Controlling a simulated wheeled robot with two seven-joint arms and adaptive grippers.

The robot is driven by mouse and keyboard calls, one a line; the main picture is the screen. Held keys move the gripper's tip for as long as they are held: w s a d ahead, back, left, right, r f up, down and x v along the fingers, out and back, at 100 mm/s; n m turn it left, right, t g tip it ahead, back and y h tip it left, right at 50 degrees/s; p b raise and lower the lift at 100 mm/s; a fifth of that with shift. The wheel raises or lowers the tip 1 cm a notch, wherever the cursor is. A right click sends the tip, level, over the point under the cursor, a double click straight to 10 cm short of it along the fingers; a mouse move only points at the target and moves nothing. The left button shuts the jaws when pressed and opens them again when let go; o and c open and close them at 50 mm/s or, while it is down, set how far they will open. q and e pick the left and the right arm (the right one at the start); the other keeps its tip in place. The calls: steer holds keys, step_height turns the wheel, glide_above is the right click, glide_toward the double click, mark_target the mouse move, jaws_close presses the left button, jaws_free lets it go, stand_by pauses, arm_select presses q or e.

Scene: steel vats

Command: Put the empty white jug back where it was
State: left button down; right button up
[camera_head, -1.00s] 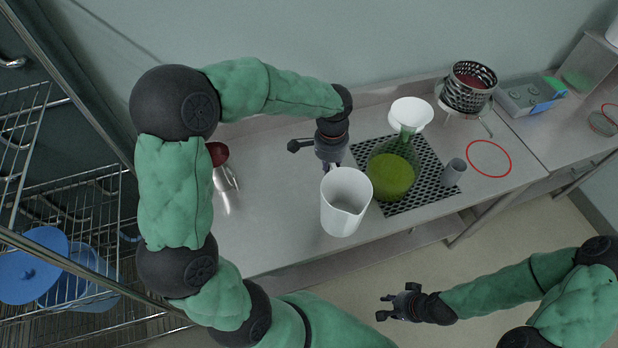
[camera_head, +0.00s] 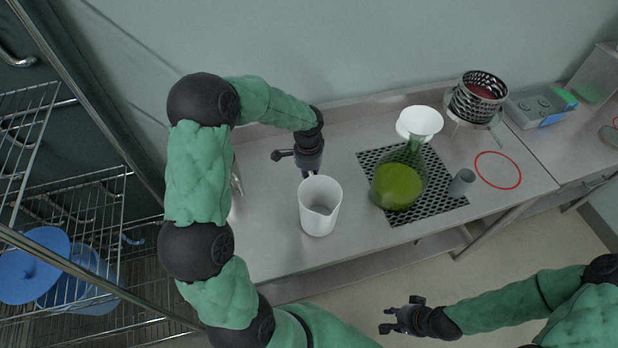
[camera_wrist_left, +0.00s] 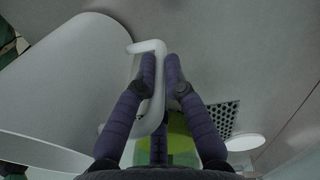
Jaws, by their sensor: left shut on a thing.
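The white jug (camera_head: 319,212) is upright at the front left part of the steel counter in the head view. Its open top shows a plain white inside with no liquid visible. My left gripper (camera_head: 308,172) is behind the jug. In the left wrist view its two fingers (camera_wrist_left: 160,75) are closed around the jug's handle (camera_wrist_left: 150,110), and the jug's body (camera_wrist_left: 75,85) fills the left side. Whether the jug's base touches the counter I cannot tell. My right gripper (camera_head: 390,322) is open and empty, out in front of the counter above the floor.
A flask of green liquid (camera_head: 398,187) with a white funnel (camera_head: 419,123) stands on a black perforated mat (camera_head: 440,208), beside a grey cup (camera_head: 461,182). A red ring (camera_head: 498,170) lies right. A wire rack (camera_head: 75,220) is at left. The counter around the jug is clear.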

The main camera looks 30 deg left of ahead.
arm_select(q)
steer(key=shift+f, duration=0.4)
steer(key=shift+f, duration=0.15)
steer(key=c, duration=1.3)
jaws_free()
steer(key=shift+r, duration=0.25)
steer(key=r+p, duration=0.1)
steer(key=r, duration=1.1)
steer(key=shift+w+a+p, duration=0.15)
steer(key=shift+a+p, duration=0.05)
steer(key=shift+p, duration=0.15)
